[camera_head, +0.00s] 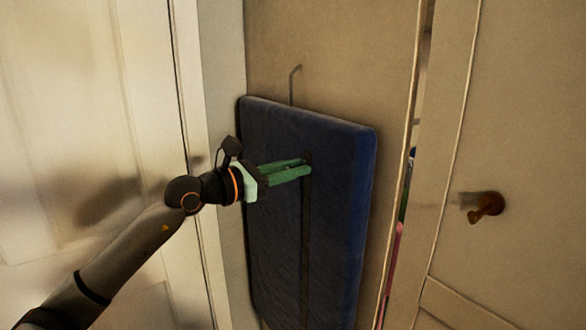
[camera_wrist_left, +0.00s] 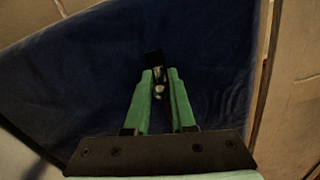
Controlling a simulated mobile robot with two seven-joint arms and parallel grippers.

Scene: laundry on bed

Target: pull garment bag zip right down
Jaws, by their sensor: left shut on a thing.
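The dark blue garment bag (camera_head: 340,200) hangs upright from a hook against a beige panel. A dark zip line (camera_head: 305,250) runs down its front from near my gripper. My left gripper (camera_head: 306,166) has green fingers and is at the upper middle of the bag's front, at the top of the visible zip line. In the left wrist view its fingers (camera_wrist_left: 159,85) are closed on a small metallic zip pull (camera_wrist_left: 158,74), with the blue bag (camera_wrist_left: 215,55) behind. The fingertips partly hide the pull. My right gripper is not in view.
A pale door (camera_head: 70,120) stands at the left, close to my left arm. At the right is a beige door with a round brown knob (camera_head: 486,206). A narrow gap beside it shows coloured items (camera_head: 397,235).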

